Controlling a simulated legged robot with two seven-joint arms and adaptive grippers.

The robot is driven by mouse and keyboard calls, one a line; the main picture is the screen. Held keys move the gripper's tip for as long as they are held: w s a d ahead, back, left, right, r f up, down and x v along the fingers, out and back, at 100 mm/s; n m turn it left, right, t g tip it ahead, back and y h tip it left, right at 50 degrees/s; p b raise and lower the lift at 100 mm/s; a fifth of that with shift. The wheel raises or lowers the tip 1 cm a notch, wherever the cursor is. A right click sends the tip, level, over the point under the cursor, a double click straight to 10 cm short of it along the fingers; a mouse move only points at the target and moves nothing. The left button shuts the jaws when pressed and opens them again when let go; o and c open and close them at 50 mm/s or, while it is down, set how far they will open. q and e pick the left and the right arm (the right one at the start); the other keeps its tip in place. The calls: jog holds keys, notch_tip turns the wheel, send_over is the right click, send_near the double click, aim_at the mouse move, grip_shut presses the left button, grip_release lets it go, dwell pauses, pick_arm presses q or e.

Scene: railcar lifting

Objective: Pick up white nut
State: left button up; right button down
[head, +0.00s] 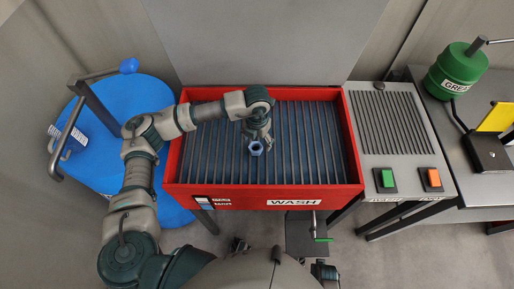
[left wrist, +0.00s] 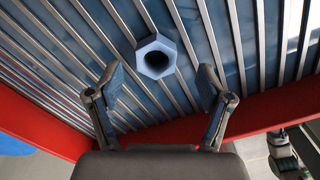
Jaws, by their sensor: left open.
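A pale blue-white hexagonal nut (head: 255,148) lies on the slatted bed of the red wash bin (head: 178,140). In the left wrist view the nut (left wrist: 156,57) shows its dark round hole and sits just beyond the fingertips, roughly centred between them. My left gripper (head: 257,133) reaches down over the bin close to the nut. In the left wrist view its two fingers (left wrist: 158,88) are spread apart with nothing between them. The fingers partly overlap the area around the nut in the head view.
The bin's red front wall (left wrist: 265,108) runs close below the fingers. A grey panel stands behind the bin. To the right is a grey ribbed counter (head: 395,125) with green (head: 386,179) and orange (head: 432,179) buttons. A blue drum (head: 110,130) stands left, a green canister (head: 458,68) far right.

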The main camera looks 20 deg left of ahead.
aim_at(256, 147)
pick_arm(q)
jog(key=f, duration=0.2)
jog(key=a+f, duration=0.1)
jog(key=f, duration=0.1)
jog(key=shift+s+a, duration=0.1)
jog(key=shift+d, duration=0.4)
jog(key=c, duration=0.6)
jog(key=shift+d, duration=0.1)
jog(key=c, duration=0.8)
grip_shut()
